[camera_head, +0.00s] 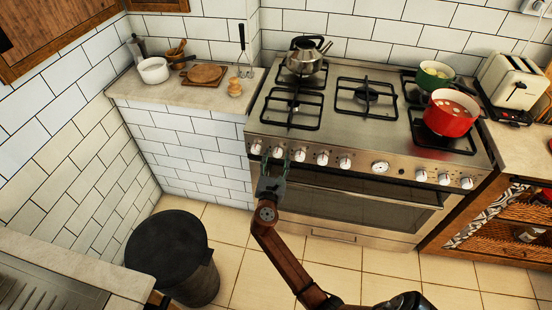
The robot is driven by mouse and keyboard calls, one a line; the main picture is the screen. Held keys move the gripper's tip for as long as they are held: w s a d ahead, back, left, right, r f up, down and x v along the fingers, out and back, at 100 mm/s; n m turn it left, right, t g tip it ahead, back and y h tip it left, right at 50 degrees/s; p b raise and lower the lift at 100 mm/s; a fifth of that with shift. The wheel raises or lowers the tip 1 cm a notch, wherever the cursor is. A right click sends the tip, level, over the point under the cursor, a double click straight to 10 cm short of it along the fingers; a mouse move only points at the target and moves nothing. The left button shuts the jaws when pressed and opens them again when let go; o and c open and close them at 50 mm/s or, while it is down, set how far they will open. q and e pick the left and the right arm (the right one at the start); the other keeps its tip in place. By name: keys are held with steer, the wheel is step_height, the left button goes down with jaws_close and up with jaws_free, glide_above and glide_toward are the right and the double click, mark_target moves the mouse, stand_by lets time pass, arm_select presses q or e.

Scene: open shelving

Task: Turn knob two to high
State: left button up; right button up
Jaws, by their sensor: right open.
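The stove (340,125) has a steel front panel with a row of round white knobs. Knob two (278,152) is the second from the left. My right gripper (276,161) is open at the left part of the panel, with its fingertips close to knob two, one to each side of it in the picture. I cannot tell whether they touch it. The knob's pointer is too small to read. The first knob (256,148) is just to the left and the third knob (300,155) just to the right. My left gripper is not in view.
A kettle (305,55) stands on the back left burner. A red pot (450,114) and a green pot (434,75) stand on the right burners. A dark bin (170,250) stands on the floor at left. The oven handle (370,193) runs below the knobs.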

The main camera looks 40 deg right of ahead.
steer(key=c, duration=1.2)
steer(key=shift+o, duration=0.2)
